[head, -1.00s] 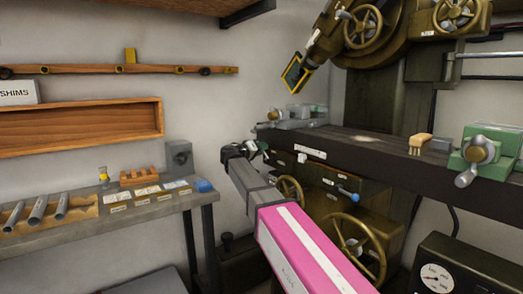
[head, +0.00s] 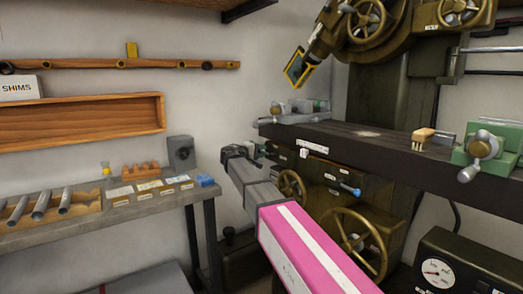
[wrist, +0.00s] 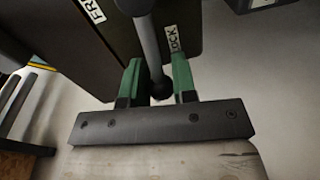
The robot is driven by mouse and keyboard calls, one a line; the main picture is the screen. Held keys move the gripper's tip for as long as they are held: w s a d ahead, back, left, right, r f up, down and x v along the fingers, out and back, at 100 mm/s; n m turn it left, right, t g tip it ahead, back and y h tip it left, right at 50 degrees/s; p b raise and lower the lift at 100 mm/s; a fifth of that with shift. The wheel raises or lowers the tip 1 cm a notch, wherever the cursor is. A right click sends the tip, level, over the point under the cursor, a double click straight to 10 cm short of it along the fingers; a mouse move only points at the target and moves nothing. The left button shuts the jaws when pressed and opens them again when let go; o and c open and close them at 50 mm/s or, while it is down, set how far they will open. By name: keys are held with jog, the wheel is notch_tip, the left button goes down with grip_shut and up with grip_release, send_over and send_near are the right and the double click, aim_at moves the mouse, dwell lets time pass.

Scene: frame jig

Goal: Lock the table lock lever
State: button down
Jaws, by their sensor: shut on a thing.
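The table lock lever (wrist: 149,40) is a grey rod with a dark ball end (wrist: 160,88) in the wrist view. It comes down across a dark panel between a label starting "FR" (wrist: 93,9) on the left and a "LOCK" label (wrist: 174,41) on the right, closer to "LOCK". My gripper (wrist: 157,84) has its green fingers on either side of the lever's ball end, shut on it. In the head view my gripper (head: 256,153) is at the front left of the long dark machine table (head: 370,147); the lever cannot be made out there.
A blue-knobbed lever (head: 350,190) and a large brass handwheel (head: 358,243) stand right of my arm. A green vise (head: 484,152) and a brush (head: 422,138) lie on the machine table. A grey workbench (head: 150,207) is at the left.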

jog(key=shift+f+n, duration=0.35)
jog(key=shift+n, duration=0.15)
jog(key=shift+f, duration=0.1)
jog(key=c, duration=1.2)
grip_release()
jog(key=shift+a, duration=0.1)
jog(key=v, duration=1)
jog(key=shift+s+a, duration=0.2)
jog(key=shift+a, duration=0.1)
